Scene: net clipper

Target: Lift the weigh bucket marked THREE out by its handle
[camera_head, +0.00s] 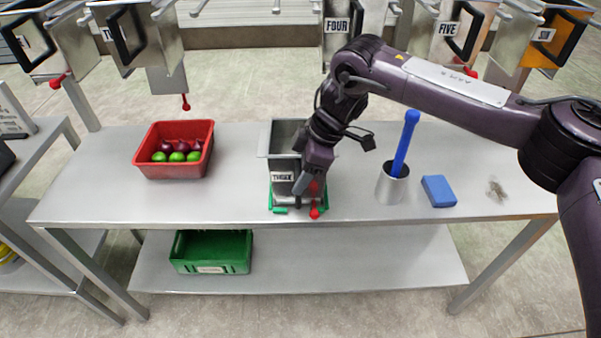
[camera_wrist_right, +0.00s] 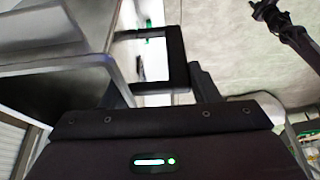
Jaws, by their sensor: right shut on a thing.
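The grey metal weigh bucket marked THREE (camera_head: 282,177) is upright over the table, its open top showing. A green piece (camera_head: 281,210) shows under its lower edge; I cannot tell whether they touch. My right gripper (camera_head: 306,183) is at the bucket's front right, shut on its black handle. In the right wrist view, the square black handle (camera_wrist_right: 179,62) stands out from the metal bucket wall (camera_wrist_right: 55,85), at the fingers. The gripper hides part of the bucket's front. My left gripper is not seen.
A red crate of fruit and onions (camera_head: 145,168) stands left. A metal cup (camera_head: 391,190) with a blue-handled tool (camera_head: 405,145) and a blue block (camera_head: 438,191) are right. Buckets FOUR (camera_head: 337,25) and FIVE (camera_head: 449,29) hang above. A green crate (camera_head: 211,268) is on the lower shelf.

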